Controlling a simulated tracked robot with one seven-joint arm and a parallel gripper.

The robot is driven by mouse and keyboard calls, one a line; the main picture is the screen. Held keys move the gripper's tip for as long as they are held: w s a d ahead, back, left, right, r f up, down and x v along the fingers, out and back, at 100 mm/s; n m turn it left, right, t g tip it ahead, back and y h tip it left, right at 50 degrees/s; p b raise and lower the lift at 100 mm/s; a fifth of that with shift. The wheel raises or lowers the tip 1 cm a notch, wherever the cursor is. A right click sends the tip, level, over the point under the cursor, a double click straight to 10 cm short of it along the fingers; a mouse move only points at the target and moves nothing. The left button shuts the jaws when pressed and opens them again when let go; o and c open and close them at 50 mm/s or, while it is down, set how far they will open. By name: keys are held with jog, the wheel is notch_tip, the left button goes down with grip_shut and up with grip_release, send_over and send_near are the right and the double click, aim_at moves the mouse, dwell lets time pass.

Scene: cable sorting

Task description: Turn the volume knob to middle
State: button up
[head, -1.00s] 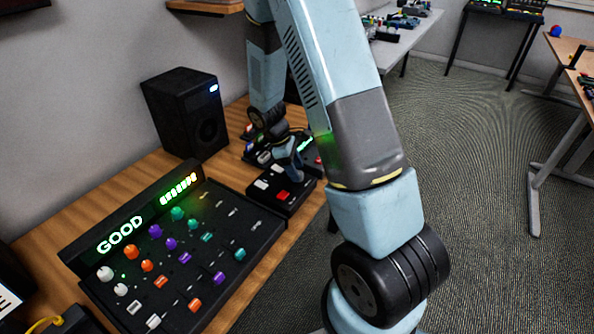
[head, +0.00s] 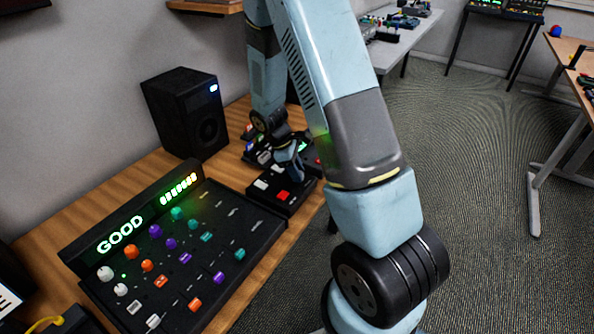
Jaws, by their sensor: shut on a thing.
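My gripper (head: 297,172) is small and dark in the head view, pointing down at the back right end of a black box with white and red buttons (head: 283,195). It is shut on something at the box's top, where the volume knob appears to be. The knob itself is hidden behind my gripper, so its angle does not show. A black mixer panel (head: 250,240) stands in front to the left, with colored knobs and sliders.
A black speaker (head: 187,113) stands behind the panel on the wooden desk (head: 130,182). Another device with lit parts (head: 262,153) sits behind the button box. Other tables stand to the right, across open carpet.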

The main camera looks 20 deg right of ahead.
jog(key=shift+w+m, duration=0.1)
jog(key=shift+m, duration=0.3)
jog(key=shift+c, duration=0.4)
jog(key=m+g+y, duration=0.1)
jog(key=m, duration=0.1)
jog(key=shift+d+m, duration=0.15)
jog(key=shift+m, duration=0.25)
jog(key=m+y, duration=0.1)
jog(key=m, duration=0.1)
jog(key=m+y, duration=0.1)
jog(key=m, duration=0.2)
jog(key=shift+w+d+m+g, duration=0.15)
jog(key=shift+m+g, duration=0.15)
jog(key=shift+g, duration=0.1)
jog(key=m, duration=0.2)
jog(key=m+y, duration=0.1)
jog(key=m, duration=0.1)
jog(key=shift+d+y, duration=0.1)
jog(key=shift+y, duration=0.2)
jog(key=m+y, duration=0.1)
jog(key=m, duration=0.3)
jog(key=shift+y, duration=0.3)
jog(key=shift+m, duration=0.4)
jog(key=o, duration=1)
jog(key=shift+r, duration=0.1)
